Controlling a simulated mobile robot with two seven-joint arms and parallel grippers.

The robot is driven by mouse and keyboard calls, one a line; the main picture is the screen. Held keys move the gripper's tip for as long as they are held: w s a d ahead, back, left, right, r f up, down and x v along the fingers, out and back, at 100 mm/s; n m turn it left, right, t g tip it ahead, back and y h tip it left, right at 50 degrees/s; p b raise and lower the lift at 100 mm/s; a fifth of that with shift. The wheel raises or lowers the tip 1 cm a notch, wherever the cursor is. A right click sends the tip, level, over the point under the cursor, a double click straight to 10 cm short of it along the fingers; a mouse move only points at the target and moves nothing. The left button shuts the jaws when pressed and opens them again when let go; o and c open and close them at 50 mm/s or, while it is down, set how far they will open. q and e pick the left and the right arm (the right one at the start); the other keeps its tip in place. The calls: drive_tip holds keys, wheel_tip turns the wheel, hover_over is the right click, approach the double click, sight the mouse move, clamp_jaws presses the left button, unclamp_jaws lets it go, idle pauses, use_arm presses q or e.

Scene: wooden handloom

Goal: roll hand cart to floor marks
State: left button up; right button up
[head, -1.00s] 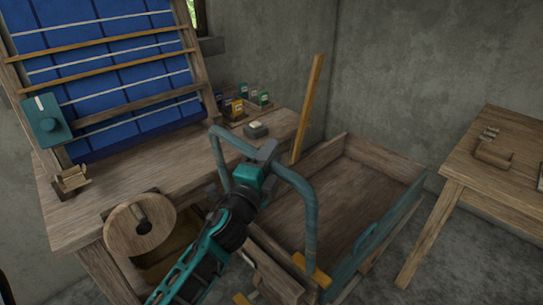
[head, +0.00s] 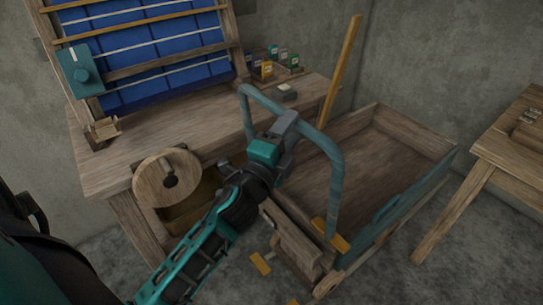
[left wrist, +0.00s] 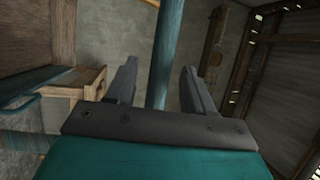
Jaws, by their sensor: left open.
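The wooden hand cart (head: 385,125) stands on the floor right of the loom bench, with low plank sides and a teal panel on its right side. Its teal tube handle (head: 337,185) arches up at the near end. My left gripper (head: 291,124) is at the handle's upper bar. The left wrist view shows the teal bar (left wrist: 164,55) between the two open fingers (left wrist: 156,88), with gaps on both sides. Yellow strips, likely floor marks (head: 260,263), lie near the cart's near end. Another yellow piece (head: 331,236) is at the handle's foot. My right gripper is out of view.
The loom bench (head: 200,125) with blue cloth (head: 150,55) and a wooden wheel (head: 168,180) stands left of the cart. A wooden table (head: 500,150) stands to the right. A slanted wooden post (head: 341,70) rises beside the cart. Bare floor shows between cart and table.

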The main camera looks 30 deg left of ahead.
use_arm(q)
drive_tip(key=s+f+b, duration=0.1)
drive_tip(key=s, duration=0.7)
drive_tip(key=shift+d+f+b, duration=0.15)
drive_tip(key=shift+f+b, duration=0.1)
drive_tip(key=shift+b, duration=0.05)
drive_tip(key=shift+s, duration=0.1)
